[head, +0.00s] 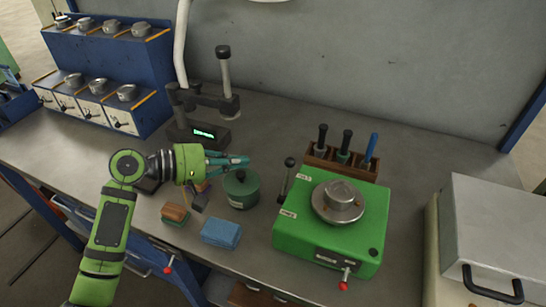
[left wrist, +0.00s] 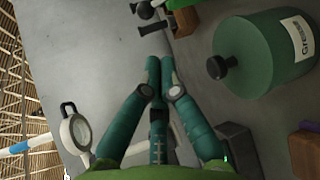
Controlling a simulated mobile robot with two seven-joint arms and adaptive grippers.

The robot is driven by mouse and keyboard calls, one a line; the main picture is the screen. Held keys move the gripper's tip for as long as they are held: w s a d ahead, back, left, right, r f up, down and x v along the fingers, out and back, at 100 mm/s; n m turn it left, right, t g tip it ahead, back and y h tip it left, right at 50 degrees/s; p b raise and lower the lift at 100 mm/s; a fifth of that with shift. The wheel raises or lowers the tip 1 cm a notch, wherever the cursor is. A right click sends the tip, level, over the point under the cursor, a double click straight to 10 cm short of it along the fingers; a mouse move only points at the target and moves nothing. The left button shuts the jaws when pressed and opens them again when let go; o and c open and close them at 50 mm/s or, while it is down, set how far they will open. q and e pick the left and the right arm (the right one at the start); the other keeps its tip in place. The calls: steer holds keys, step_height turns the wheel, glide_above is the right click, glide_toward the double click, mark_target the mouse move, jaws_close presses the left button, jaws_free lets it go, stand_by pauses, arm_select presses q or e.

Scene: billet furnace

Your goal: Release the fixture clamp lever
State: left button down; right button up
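The green fixture box (head: 322,241) stands right of centre in the head view, with a round metal piece (head: 339,201) on top. A black-knobbed lever (head: 287,178) rises at its left edge beside small white labels. A red-tipped lever (head: 346,276) sticks out of its front. I cannot tell which one is the clamp lever. My left gripper (head: 241,161) is empty, left of the box and apart from both levers. In the left wrist view its teal fingertips (left wrist: 159,62) are together. My right gripper is not in view.
A green grease can (head: 241,190) stands just below the left gripper; it is large in the left wrist view (left wrist: 262,58). A blue block (head: 221,233) and a brush (head: 175,214) lie in front. A tool rack (head: 318,158) stands behind the box, a gauge stand (head: 206,133) behind the gripper.

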mark_target(286, 181)
arm_select(q)
steer(key=p+x, duration=0.2)
steer(key=x, duration=0.8)
steer(key=shift+w, duration=0.15)
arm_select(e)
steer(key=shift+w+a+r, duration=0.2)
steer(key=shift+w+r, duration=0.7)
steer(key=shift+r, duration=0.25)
arm_select(q)
steer(key=shift+f, duration=0.1)
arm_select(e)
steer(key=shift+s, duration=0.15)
arm_select(q)
steer(key=shift+s+a+r, duration=0.15)
steer(key=shift+s+r, duration=0.1)
steer(key=shift+s, duration=0.05)
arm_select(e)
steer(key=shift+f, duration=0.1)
